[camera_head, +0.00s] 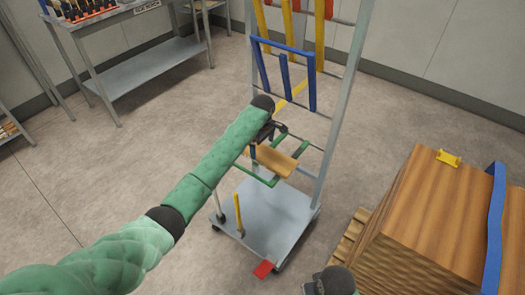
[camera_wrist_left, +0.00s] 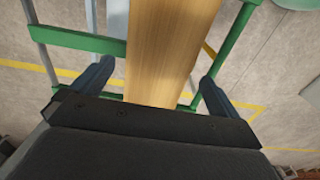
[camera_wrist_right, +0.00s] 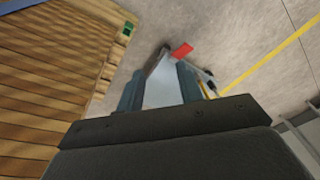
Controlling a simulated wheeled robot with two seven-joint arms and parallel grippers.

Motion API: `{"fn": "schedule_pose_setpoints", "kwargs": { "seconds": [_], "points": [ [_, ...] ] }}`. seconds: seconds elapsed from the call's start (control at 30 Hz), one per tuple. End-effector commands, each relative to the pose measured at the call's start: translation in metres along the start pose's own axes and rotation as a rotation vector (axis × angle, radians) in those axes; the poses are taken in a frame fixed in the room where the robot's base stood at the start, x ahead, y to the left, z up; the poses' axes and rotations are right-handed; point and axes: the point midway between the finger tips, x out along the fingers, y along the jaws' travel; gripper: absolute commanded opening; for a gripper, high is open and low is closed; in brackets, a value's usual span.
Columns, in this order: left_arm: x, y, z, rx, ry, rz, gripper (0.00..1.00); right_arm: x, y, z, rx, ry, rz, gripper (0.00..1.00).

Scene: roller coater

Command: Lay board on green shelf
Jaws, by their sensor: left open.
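The wooden board (camera_head: 277,160) lies on the green shelf (camera_head: 303,149) of the rack, resting across its green bars. In the left wrist view the board (camera_wrist_left: 165,45) runs between my fingers, with a gap on each side, and the green frame (camera_wrist_left: 75,38) is beneath it. My left gripper (camera_head: 268,135) is at the board's end, open, with its fingers apart from the board's edges. My right gripper (camera_wrist_right: 160,88) shows in the right wrist view, with its fingers apart and nothing between them; the cart base and floor lie beyond.
The wheeled rack has a grey base plate (camera_head: 265,220), a blue shelf frame (camera_head: 284,50) above the green one and a red tab (camera_head: 264,269) at its foot. A stack of boards (camera_head: 425,225) on a pallet stands at the right. A tool table (camera_head: 150,65) stands at the back left.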

Motion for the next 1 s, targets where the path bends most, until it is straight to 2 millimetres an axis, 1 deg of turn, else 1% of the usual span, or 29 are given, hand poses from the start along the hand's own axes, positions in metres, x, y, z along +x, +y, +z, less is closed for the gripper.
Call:
{"fn": "schedule_pose_setpoints", "kwargs": {
  "seconds": [0.1, 0.3, 0.37, 0.5, 0.63, 0.8, 0.87, 0.93, 1.0],
  "points": [
    [-0.024, 0.001, 0.000, 0.000, 0.000, 0.005, 1.00, -0.018, -0.001, 0.002, 0.000, 0.002, -0.002, 0.36],
    [-0.060, 0.001, 0.000, 0.000, 0.001, 0.003, 1.00, -0.048, -0.003, 0.007, 0.000, 0.003, -0.006, 0.36],
    [-0.069, 0.001, 0.000, -0.001, 0.000, 0.003, 1.00, -0.054, -0.004, 0.008, 0.000, 0.003, -0.006, 0.36],
    [-0.083, 0.001, 0.000, 0.000, 0.000, 0.002, 1.00, -0.060, -0.005, 0.009, -0.001, 0.006, -0.009, 0.36],
    [-0.089, 0.001, 0.000, -0.001, 0.000, 0.001, 1.00, -0.063, -0.005, 0.010, -0.002, 0.006, -0.010, 0.36],
    [-0.090, 0.000, 0.000, 0.000, 0.000, 0.001, 1.00, -0.064, -0.005, 0.010, -0.002, 0.006, -0.011, 0.36],
    [-0.087, -0.002, 0.002, 0.007, -0.003, 0.002, 1.00, -0.064, -0.005, 0.010, -0.002, 0.006, -0.011, 0.36],
    [-0.080, -0.008, 0.006, 0.028, -0.009, 0.006, 1.00, -0.063, -0.006, 0.010, -0.002, 0.006, -0.011, 0.36],
    [-0.067, -0.018, 0.014, 0.062, -0.019, 0.012, 1.00, -0.063, -0.006, 0.011, -0.001, 0.005, -0.011, 0.36]
  ]
}}
